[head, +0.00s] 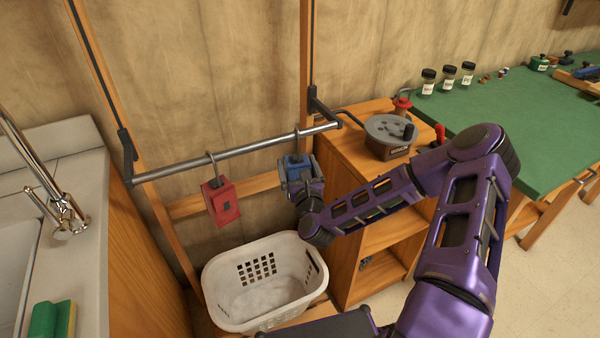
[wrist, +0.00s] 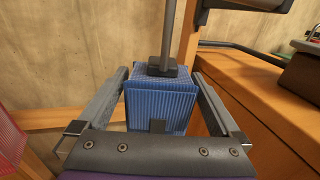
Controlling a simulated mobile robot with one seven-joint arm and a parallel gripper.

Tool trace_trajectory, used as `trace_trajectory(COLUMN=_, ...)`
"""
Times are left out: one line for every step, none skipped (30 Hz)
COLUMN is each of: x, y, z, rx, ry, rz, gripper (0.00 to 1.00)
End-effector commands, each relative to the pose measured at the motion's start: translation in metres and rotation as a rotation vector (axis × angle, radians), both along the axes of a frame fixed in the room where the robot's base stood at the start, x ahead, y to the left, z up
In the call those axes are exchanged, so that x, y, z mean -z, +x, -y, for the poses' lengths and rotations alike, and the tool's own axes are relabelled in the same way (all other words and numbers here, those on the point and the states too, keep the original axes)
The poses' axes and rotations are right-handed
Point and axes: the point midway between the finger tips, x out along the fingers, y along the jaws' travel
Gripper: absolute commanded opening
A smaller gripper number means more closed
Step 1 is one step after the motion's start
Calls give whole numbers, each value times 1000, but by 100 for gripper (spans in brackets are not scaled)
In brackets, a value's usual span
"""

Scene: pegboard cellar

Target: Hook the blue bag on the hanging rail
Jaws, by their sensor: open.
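The blue bag (head: 295,165) hangs below the hanging rail (head: 245,146), near its right end. A thin hook stem rises from the bag and, in the head view, reaches over the rail. My gripper (head: 297,174) is at the bag. In the wrist view the blue bag (wrist: 160,103) sits between the two fingers of my gripper (wrist: 165,90), with a gap on each side. The jaws are open, and the bag looks upright. The rail's right end (wrist: 250,4) shows at the top of the wrist view. The hook's tip is not clear.
A red bag (head: 221,200) hangs on the rail to the left. A white basket (head: 262,280) stands below.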

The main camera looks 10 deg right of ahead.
Motion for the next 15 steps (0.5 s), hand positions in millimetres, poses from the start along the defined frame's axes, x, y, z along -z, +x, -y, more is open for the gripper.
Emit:
trace_trajectory(x=0, y=-3, z=0, rx=0, ry=0, rz=-1, gripper=100)
trace_trajectory(x=0, y=-6, z=0, rx=0, ry=0, rz=-1, gripper=100)
trace_trajectory(x=0, y=-11, z=0, rx=0, ry=0, rz=-1, gripper=100)
trace_trajectory(x=1, y=-15, z=-1, rx=-1, ry=0, rz=-2, gripper=100)
trace_trajectory(x=1, y=-20, z=-1, rx=0, ry=1, rz=-3, gripper=100)
trace_trajectory(x=0, y=-28, z=-1, rx=1, ry=2, rz=-3, gripper=100)
trace_trajectory(x=1, y=-35, z=-2, rx=0, ry=3, rz=-4, gripper=100)
trace_trajectory(x=1, y=-42, z=-2, rx=0, ry=2, rz=-3, gripper=100)
trace_trajectory(x=1, y=-52, z=-2, rx=0, ry=3, rz=-5, gripper=100)
trace_trajectory(x=0, y=-60, z=-3, rx=0, ry=5, rz=-4, gripper=100)
trace_trajectory(x=1, y=-67, z=-4, rx=-1, ry=4, rz=-4, gripper=100)
trace_trajectory(x=1, y=-78, z=-4, rx=1, ry=3, rz=-4, gripper=100)
trace_trajectory(x=1, y=-85, z=-4, rx=0, ry=4, rz=-4, gripper=100)
trace_trajectory(x=0, y=-92, z=-5, rx=1, ry=5, rz=-4, gripper=100)
trace_trajectory(x=1, y=-102, z=-6, rx=0, ry=4, rz=-4, gripper=100)
